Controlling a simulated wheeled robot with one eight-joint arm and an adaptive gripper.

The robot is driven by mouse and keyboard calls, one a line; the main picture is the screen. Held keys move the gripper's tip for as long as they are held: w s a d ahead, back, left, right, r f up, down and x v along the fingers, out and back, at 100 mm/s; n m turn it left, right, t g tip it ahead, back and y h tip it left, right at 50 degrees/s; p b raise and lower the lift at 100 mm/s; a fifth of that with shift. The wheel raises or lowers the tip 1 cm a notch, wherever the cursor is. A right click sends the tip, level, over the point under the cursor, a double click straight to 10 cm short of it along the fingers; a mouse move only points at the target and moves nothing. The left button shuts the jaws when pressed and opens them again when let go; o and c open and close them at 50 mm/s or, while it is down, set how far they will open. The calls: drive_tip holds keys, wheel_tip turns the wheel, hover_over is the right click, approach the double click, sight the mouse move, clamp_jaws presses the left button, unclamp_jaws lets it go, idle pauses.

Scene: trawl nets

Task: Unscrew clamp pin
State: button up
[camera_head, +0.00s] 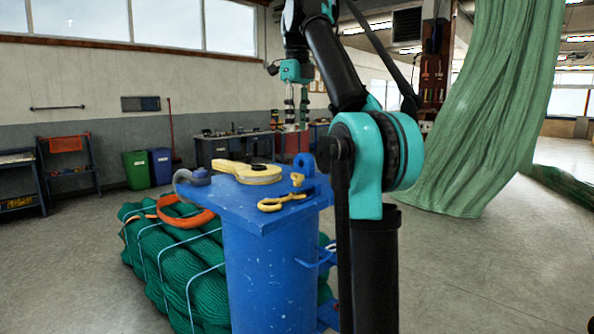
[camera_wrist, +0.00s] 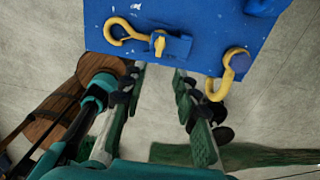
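A yellow pin with a widened head (camera_head: 297,181) stands at the right edge of the blue post's top plate (camera_head: 232,205). In the wrist view a yellow pin head (camera_wrist: 158,43) sits on a small blue clamp (camera_wrist: 178,47) near the plate's edge. My gripper (camera_head: 297,127) hangs above the far side of the post with its fingers pointing down. In the wrist view my gripper (camera_wrist: 158,72) has its two fingers spread apart, with nothing between them. The pin head lies just beyond the fingertips, apart from them. The pin's thread is not visible.
A yellow hook (camera_head: 280,202) and a yellow block (camera_head: 250,172) lie on the plate; a grey shackle (camera_head: 193,177) is at its left corner. Another yellow hook-shaped fitting (camera_wrist: 228,73) shows right of the fingers.

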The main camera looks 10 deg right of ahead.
sight(298, 177)
wheel_tip(298, 177, down, 14)
drive_tip(key=shift+r, duration=0.15)
idle(0.4)
drive_tip(key=shift+c, duration=0.6)
clamp_jaws()
